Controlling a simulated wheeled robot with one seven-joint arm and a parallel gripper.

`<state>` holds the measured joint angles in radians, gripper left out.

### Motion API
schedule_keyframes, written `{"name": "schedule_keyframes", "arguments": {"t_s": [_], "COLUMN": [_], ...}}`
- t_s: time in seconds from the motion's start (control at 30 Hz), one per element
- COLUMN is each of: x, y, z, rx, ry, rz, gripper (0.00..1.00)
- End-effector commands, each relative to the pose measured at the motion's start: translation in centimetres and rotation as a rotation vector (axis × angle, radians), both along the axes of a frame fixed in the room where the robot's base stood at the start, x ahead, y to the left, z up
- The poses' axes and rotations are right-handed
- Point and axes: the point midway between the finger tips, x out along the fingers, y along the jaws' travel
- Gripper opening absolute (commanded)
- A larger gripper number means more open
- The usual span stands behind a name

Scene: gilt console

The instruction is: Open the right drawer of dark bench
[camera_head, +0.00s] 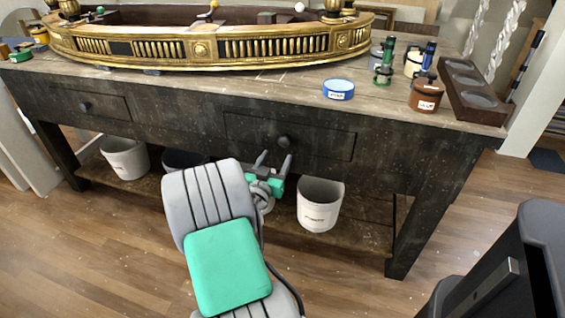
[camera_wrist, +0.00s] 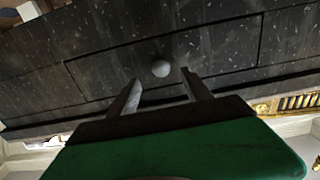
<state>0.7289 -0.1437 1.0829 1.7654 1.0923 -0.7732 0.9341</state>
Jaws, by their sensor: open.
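The dark bench (camera_head: 190,108) is a long, weathered dark wood table with two drawers in its front. The right drawer (camera_head: 320,142) looks shut, flush with the front, and has a round dark knob (camera_head: 283,142). The drawer also shows in the wrist view (camera_wrist: 225,47), with its knob (camera_wrist: 161,69) just beyond and between the fingertips. My gripper (camera_head: 273,160) is open and empty, just below and in front of the knob, its fingers pointing at the drawer front. In the wrist view the two fingers (camera_wrist: 163,92) are apart and the knob looks clear of both.
The left drawer (camera_head: 88,104) is shut. White buckets (camera_head: 320,204) (camera_head: 124,158) stand on the lower shelf (camera_head: 360,232). A gilt curved piece (camera_head: 215,47), a blue tin (camera_head: 338,89), a brown jar (camera_head: 426,94) and a dark tray (camera_head: 470,92) stand on top. The floor in front is mostly clear.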

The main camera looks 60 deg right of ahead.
Motion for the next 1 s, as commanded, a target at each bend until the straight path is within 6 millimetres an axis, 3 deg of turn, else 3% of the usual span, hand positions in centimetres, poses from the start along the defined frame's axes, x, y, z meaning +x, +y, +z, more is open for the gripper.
{"name": "schedule_keyframes", "arguments": {"t_s": [0.43, 0.73, 1.0], "x": [1.1, 1.3, 1.3], "y": [-7.0, -7.5, -7.4], "z": [0.4, 0.4, 0.4], "rx": [-0.003, -0.003, -0.003], "ry": [-0.002, -0.001, 0.0], "rz": [0.001, 0.003, 0.003], "gripper": [0.58, 0.58, 0.36]}}
